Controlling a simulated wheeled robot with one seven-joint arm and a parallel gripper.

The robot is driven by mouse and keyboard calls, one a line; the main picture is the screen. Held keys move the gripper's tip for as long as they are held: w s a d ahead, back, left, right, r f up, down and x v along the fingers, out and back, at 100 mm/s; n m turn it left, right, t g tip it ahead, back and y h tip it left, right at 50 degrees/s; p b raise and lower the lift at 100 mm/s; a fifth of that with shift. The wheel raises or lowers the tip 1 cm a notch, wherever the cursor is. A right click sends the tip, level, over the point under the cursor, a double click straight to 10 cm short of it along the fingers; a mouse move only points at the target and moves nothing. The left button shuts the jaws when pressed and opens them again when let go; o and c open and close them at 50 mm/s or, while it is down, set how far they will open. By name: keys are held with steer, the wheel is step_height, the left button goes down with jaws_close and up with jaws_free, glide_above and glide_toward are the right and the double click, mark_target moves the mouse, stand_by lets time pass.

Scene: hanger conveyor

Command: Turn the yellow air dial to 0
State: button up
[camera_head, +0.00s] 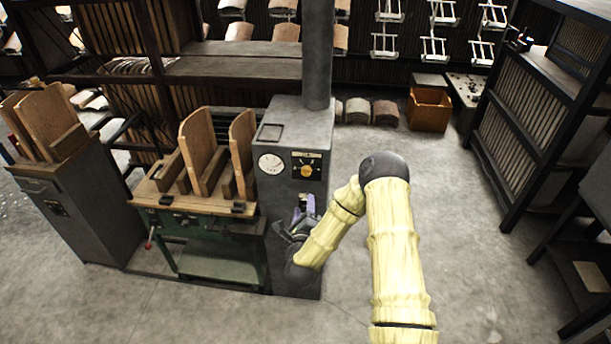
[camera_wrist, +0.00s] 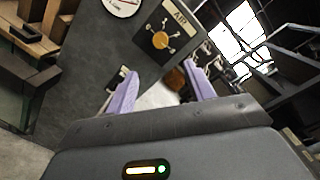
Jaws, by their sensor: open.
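The yellow air dial (camera_head: 306,172) sits on a dark plate on the front of a grey cabinet (camera_head: 290,135), right of a round white gauge (camera_head: 271,163). In the wrist view the dial (camera_wrist: 160,40) is a yellow knob with several marks around it, under an "AIR" label (camera_wrist: 181,18). My gripper (camera_head: 304,206) is below the dial in the head view, in front of the cabinet. In the wrist view its two purple fingers (camera_wrist: 157,85) are spread, empty and apart from the dial.
A green-framed bench (camera_head: 200,205) with upright wooden boards stands left of the cabinet. A grey pipe (camera_head: 318,50) rises from the cabinet's top. A dark shelf rack (camera_head: 540,110) stands at the right. The floor between cabinet and rack is clear.

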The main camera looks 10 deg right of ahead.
mark_target(305, 173)
steer(key=p+x, duration=0.3)
steer(key=x, duration=1.1)
steer(key=shift+w, duration=0.15)
steer(key=shift+w+d+f, duration=0.1)
steer(key=shift+w+d, duration=0.05)
steer(key=c, duration=1)
